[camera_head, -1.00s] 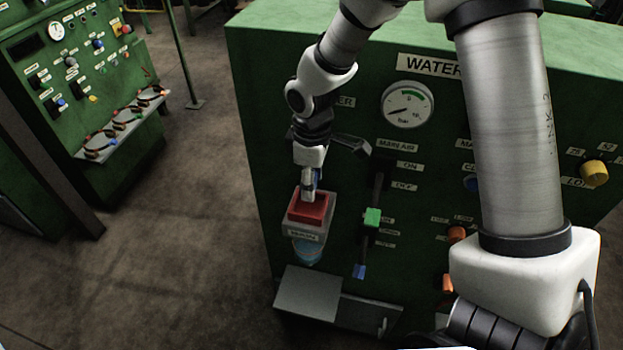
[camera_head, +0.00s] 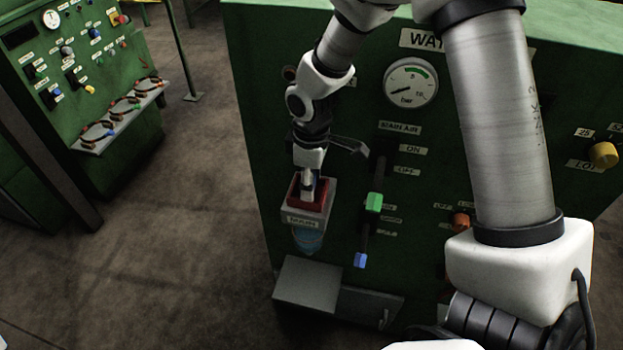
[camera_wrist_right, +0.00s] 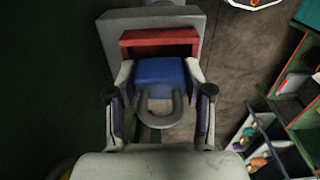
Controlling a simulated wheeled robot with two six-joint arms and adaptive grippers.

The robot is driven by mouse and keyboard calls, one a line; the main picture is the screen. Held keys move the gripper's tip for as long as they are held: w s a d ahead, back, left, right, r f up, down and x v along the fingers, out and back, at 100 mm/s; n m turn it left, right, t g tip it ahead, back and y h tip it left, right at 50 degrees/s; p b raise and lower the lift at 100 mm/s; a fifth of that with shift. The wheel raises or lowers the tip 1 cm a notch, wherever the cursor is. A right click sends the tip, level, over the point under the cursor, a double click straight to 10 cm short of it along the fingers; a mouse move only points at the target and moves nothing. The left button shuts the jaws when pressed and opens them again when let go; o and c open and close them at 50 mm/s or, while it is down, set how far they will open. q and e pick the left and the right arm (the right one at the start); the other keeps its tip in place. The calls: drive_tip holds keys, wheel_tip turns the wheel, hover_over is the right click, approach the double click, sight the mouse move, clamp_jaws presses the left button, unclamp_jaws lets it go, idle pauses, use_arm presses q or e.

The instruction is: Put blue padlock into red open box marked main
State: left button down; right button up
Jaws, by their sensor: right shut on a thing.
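The blue padlock (camera_wrist_right: 160,80) is between the two fingers of my right gripper (camera_wrist_right: 160,72) in the right wrist view, its grey shackle toward the wrist. My right gripper is shut on it. The red box (camera_wrist_right: 160,38) lies just beyond the padlock. The padlock is hidden there. Whether it is inside the box's rim I cannot tell. My left gripper is not in view.
The green cabinet (camera_head: 255,110) carries a round gauge (camera_head: 410,83), levers and knobs. A green-handled lever (camera_head: 374,202) is right of the box. A grey shelf (camera_head: 307,284) juts out below. Another green panel (camera_head: 85,70) stands at left, with open floor between.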

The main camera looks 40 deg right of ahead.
drive_tip(key=shift+s+f, duration=0.2)
drive_tip(key=shift+f, duration=0.05)
drive_tip(key=o, duration=1.3)
drive_tip(key=shift+w, duration=0.2)
wheel_tip(320, 180, up, 12)
drive_tip(key=shift+f, duration=0.1)
drive_tip(key=shift+d, duration=0.1)
